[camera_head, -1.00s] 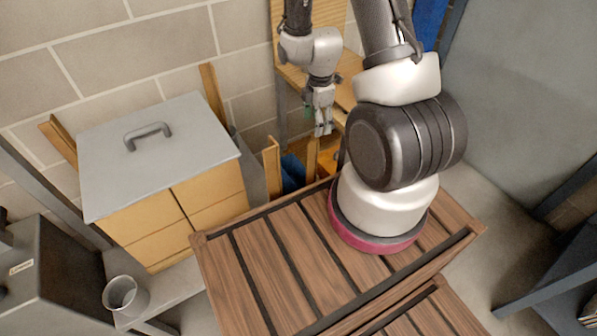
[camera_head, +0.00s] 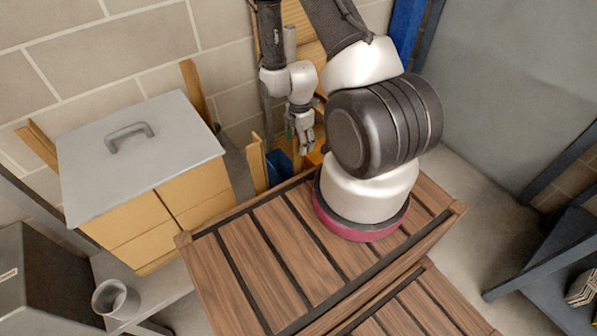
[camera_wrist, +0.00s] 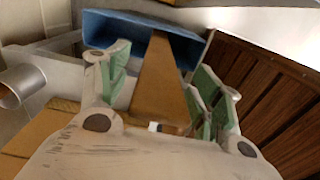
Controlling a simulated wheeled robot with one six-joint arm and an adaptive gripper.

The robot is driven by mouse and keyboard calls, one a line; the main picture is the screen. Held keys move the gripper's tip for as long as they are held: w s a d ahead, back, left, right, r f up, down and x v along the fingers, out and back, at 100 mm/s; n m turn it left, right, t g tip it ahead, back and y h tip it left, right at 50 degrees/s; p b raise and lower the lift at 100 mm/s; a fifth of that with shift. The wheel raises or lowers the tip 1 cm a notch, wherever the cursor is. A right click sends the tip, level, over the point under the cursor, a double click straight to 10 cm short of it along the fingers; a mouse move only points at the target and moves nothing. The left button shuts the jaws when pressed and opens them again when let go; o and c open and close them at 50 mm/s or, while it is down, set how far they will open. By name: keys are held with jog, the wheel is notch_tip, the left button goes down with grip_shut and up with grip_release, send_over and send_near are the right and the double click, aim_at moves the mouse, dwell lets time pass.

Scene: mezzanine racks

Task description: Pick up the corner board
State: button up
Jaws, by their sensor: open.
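A tan-brown corner board (camera_wrist: 160,85) stands upright between my gripper's fingers in the wrist view, in front of a blue bin (camera_wrist: 125,32). My gripper (camera_wrist: 162,75) is open, with green finger pads on both sides of the board and gaps still visible. In the head view my gripper (camera_head: 303,138) hangs fingers down over the blue bin (camera_head: 278,166), close to the wall. There the board under it is mostly hidden by the fingers. Another tan board (camera_head: 257,166) stands just left of it.
A slatted wooden crate top (camera_head: 285,250) lies in front of the bin. A grey-lidded box (camera_head: 140,155) stands left, with boards behind it. A metal cup (camera_head: 115,299) is at lower left. A blue-grey shelf (camera_head: 550,260) stands right.

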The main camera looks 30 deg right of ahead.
grip_shut()
jog(key=shift+r, duration=0.1)
dwell(0.3)
notch_tip(320, 180, up, 19)
dwell(0.6)
